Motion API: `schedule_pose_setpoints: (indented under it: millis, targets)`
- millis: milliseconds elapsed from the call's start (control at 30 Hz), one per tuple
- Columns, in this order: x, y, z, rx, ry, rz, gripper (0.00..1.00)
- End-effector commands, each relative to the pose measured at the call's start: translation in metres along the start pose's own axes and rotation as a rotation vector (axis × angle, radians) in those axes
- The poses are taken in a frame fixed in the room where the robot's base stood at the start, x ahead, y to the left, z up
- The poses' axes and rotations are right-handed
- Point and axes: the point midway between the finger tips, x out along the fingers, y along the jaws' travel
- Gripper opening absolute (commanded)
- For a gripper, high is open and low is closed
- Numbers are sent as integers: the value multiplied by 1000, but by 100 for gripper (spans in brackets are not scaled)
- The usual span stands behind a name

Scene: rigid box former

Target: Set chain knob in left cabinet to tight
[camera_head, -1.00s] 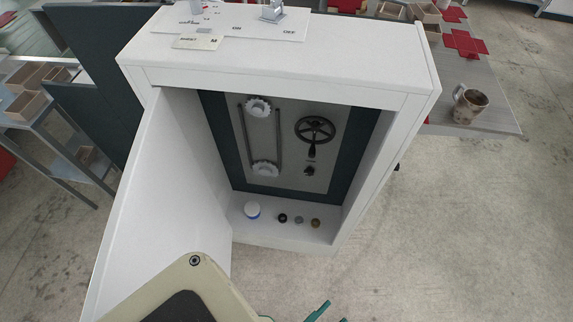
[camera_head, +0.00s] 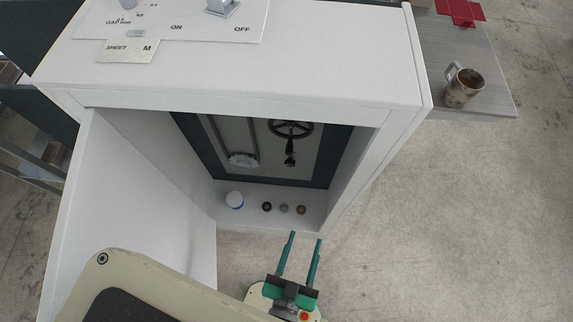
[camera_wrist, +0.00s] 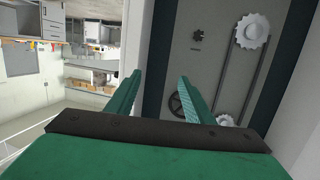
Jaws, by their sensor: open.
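The open white cabinet (camera_head: 240,84) has a grey panel inside. A small black knob (camera_head: 289,161) sits below a black handwheel (camera_head: 291,128); I cannot read its label or setting. The knob also shows in the wrist view (camera_wrist: 197,37), where the panel appears upside down. A white sprocket (camera_head: 243,160) with a chain is left of the knob; it shows in the wrist view too (camera_wrist: 252,30). My gripper (camera_head: 305,237) is open and empty, in front of the cabinet opening and apart from the knob. Its green fingers also show in the wrist view (camera_wrist: 161,75).
The white cabinet door (camera_head: 130,205) stands open at left. A white-and-blue round item (camera_head: 235,200) and several small round pieces, including a brown one (camera_head: 301,210), lie on the cabinet floor. A metal mug (camera_head: 463,87) stands on a table at right. The floor at right is clear.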

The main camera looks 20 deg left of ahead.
Motion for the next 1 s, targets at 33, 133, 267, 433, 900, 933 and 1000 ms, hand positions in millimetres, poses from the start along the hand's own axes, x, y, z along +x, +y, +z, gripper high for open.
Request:
schedule_pose_setpoints:
  millis: [33, 133, 267, 433, 900, 933, 1000]
  targets:
    - [16, -7, 12, -3, 21, -29, 48]
    - [46, -20, 34, -10, 57, -78, 48]
    - [85, -43, 58, -16, 100, -139, 48]
    - [132, -70, 79, -18, 146, -187, 48]
    - [186, -95, 89, -18, 181, -210, 48]
    - [190, -96, 88, -18, 182, -211, 48]
    - [201, -99, 86, -17, 181, -212, 48]
